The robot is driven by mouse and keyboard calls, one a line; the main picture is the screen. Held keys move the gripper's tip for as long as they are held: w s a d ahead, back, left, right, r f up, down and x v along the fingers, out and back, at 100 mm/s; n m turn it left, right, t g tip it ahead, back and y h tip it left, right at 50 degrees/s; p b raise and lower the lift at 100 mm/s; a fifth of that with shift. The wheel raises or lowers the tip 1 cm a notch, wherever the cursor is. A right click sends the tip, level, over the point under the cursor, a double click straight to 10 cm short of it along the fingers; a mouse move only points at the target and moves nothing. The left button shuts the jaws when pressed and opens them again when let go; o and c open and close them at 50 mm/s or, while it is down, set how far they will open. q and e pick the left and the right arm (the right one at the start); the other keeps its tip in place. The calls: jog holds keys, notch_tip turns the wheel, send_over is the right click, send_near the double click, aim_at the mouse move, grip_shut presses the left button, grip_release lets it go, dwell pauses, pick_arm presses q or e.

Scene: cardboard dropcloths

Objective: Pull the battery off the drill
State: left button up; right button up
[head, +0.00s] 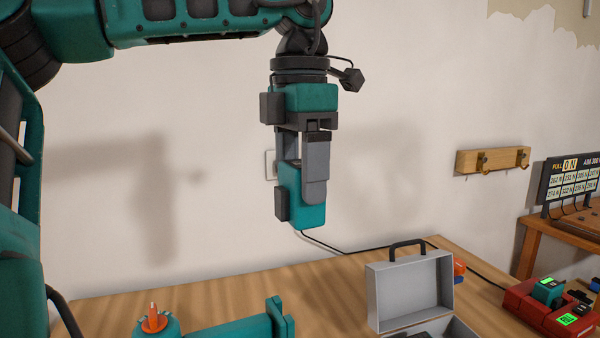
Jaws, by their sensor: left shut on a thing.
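My left gripper (305,180) hangs down over the back of the table, in front of the wall. Its grey fingers are shut on a small teal block (311,216) with a black piece on its left side. The block looks like a battery and is held in the air, apart from the table. No whole drill can be made out. A teal body (240,331) with an upright plate at its right end is cut off by the bottom edge; I cannot tell whether it is the drill. My right gripper is not in view.
An open grey case (410,290) stands on the wooden table (350,270). A red charger (525,309) with teal packs and green displays is at the right. An orange-tipped part (154,320) rises at the lower left. A black cable runs along the back.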

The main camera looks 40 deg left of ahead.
pick_arm(q)
jog(key=shift+r+p, duration=0.35)
jog(key=shift+r, duration=0.15)
jog(key=shift+r+p, duration=2.7)
jog(key=shift+p, duration=0.05)
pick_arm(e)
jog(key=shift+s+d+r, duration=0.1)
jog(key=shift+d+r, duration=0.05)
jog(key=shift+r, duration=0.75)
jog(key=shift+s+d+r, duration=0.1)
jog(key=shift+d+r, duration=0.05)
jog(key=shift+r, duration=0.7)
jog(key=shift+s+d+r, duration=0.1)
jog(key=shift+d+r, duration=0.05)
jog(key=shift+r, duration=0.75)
